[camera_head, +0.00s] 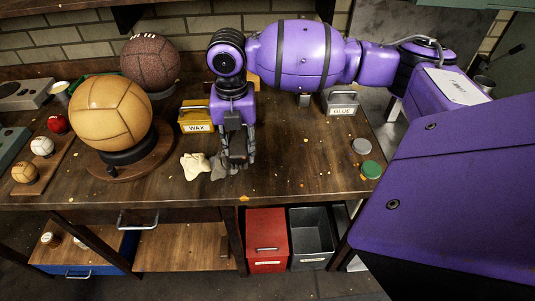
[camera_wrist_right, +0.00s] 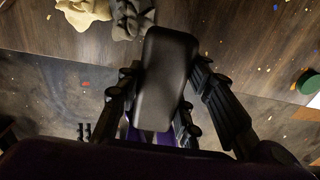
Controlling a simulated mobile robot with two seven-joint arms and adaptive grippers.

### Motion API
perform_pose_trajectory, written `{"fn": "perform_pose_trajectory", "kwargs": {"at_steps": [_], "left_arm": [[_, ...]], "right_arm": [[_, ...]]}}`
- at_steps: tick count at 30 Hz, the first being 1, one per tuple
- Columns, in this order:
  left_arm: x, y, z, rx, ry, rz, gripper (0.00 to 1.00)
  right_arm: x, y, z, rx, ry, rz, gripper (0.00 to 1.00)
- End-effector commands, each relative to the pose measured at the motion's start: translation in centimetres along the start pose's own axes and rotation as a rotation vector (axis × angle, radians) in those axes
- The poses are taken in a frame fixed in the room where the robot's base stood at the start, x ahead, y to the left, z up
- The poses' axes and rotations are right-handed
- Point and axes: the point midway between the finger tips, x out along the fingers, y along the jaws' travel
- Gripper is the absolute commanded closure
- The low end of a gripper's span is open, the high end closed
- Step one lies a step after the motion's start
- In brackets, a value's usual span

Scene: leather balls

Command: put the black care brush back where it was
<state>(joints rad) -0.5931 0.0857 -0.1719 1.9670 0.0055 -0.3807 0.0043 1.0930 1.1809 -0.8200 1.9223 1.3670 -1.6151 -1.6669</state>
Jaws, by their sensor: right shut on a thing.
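The black care brush (camera_wrist_right: 165,75) is a dark, smooth block with rounded corners. In the right wrist view it sits between the fingers of my right gripper (camera_wrist_right: 168,100), which is shut on it. In the head view my right gripper (camera_head: 237,155) points down over the front part of the workbench (camera_head: 295,180), right of a grey cloth (camera_head: 217,170). The brush is hard to make out there against the dark fingers. I cannot tell whether it touches the bench. My left gripper is not in view.
A cream cloth (camera_head: 194,165) lies left of the grey cloth. A yellow WAX box (camera_head: 195,118) and a grey GLUE box (camera_head: 342,110) stand behind. A tan ball (camera_head: 110,112) rests on a stand at left. A green-lidded tin (camera_head: 371,170) is at right.

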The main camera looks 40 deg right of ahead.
Motion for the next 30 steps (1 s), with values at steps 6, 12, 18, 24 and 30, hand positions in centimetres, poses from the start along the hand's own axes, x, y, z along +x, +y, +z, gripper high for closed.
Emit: {"fn": "perform_pose_trajectory", "kwargs": {"at_steps": [6,12,18,24,30], "left_arm": [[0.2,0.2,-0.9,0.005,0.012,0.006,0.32],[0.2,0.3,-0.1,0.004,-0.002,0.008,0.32],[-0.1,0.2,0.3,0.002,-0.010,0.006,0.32],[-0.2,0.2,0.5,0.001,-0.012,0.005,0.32],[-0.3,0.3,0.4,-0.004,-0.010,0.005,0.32]], "right_arm": [[3.1,-4.0,3.2,0.003,0.002,-0.003,0.87],[6.0,-5.7,4.7,0.000,0.000,-0.001,0.87],[7.0,-6.3,5.3,-0.001,0.000,0.000,0.87],[9.7,-6.7,5.5,-0.001,0.002,0.000,0.87],[10.7,-6.6,5.6,-0.002,-0.002,0.001,0.87]]}}
